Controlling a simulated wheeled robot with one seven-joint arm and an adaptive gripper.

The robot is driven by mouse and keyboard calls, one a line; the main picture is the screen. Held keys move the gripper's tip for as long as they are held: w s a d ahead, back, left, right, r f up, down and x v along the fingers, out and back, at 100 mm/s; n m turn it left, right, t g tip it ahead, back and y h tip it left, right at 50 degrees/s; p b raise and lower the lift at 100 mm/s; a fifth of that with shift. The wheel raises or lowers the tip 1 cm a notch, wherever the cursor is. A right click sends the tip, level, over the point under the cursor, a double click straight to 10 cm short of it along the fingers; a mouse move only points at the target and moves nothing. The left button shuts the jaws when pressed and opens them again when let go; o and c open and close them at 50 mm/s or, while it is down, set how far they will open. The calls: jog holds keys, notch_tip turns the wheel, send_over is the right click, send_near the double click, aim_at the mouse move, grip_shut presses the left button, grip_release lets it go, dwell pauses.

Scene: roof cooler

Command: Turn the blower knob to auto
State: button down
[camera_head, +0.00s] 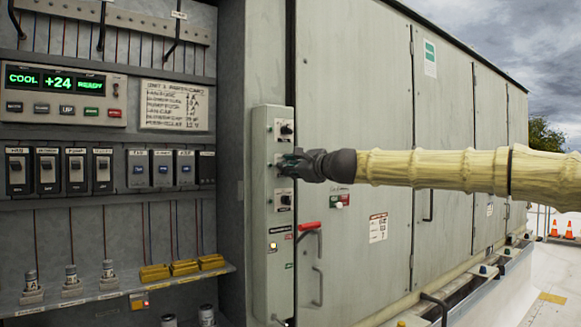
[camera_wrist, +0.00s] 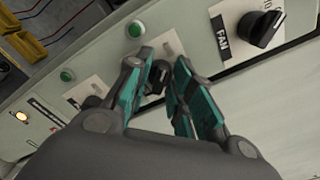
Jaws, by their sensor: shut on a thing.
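A narrow grey control box (camera_head: 262,240) carries a column of black rotary knobs on white plates. The upper knob (camera_head: 287,129) and the lower knob (camera_head: 285,200) are clear of my gripper. My gripper (camera_head: 287,165) is at the middle knob. In the wrist view my gripper (camera_wrist: 160,88) has its teal-padded fingers closed on the sides of this dark middle knob (camera_wrist: 158,74), mostly hidden between them. A neighbouring knob (camera_wrist: 262,28) sits beside a black FAN label at upper right, untouched. I cannot read which knob is the blower's, nor the middle knob's setting.
A red-handled lever (camera_head: 310,226) and a green button (camera_head: 344,200) are on the cabinet door right of the box. Left is an open bay with a display (camera_head: 55,80) reading COOL +24 READY and several breakers (camera_head: 75,170). Green lamps (camera_wrist: 136,29) show near the fingers.

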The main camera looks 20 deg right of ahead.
jog(key=shift+r+n, duration=0.1)
jog(key=shift+n, duration=0.2)
jog(key=c, duration=1.2)
grip_release()
jog(key=shift+s, duration=0.1)
jog(key=v, duration=1.2)
jog(key=shift+d, duration=0.1)
